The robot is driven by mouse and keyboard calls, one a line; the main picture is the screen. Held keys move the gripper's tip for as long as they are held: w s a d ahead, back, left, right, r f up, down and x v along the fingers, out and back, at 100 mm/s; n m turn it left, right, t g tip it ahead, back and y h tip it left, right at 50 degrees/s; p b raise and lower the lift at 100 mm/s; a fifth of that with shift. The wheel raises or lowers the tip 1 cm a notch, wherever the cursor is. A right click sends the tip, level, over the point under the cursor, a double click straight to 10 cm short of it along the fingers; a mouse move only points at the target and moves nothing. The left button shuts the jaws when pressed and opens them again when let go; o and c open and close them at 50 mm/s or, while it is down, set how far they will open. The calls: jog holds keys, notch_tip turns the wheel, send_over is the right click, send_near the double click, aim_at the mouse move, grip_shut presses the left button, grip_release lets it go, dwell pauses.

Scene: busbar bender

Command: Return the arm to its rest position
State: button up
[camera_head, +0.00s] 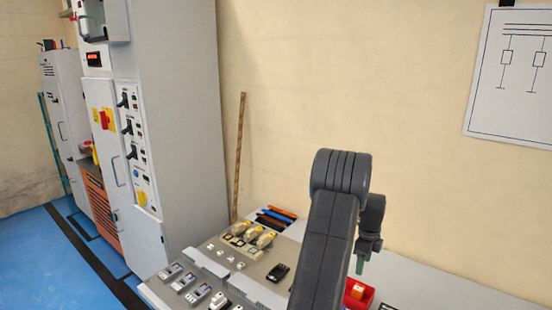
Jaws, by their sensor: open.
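My dark grey arm rises from the bottom of the head view and bends over at a rounded joint. Its far part hangs down behind the upper link on the right. My gripper (360,263) is at the lower end of that part, small and partly hidden behind the arm. It is open, and I see nothing held in it. It hangs above the bench, near a red bin (358,293) with an orange-and-white item in it. I cannot tell the exact gap between the gripper and the bin.
A grey bench (430,280) runs along the beige wall, with panels of switches (200,294) and yellow-handled parts (254,236) on its left. Tall grey cabinets (180,120) stand at left. A wooden strip (239,160) leans on the wall. Blue floor (40,265) is clear at lower left.

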notch_tip(320, 180, down, 4)
jog(key=shift+b, duration=0.75)
notch_tip(320, 180, up, 4)
jog(key=shift+r+p, duration=0.2)
jog(key=shift+p, duration=1.05)
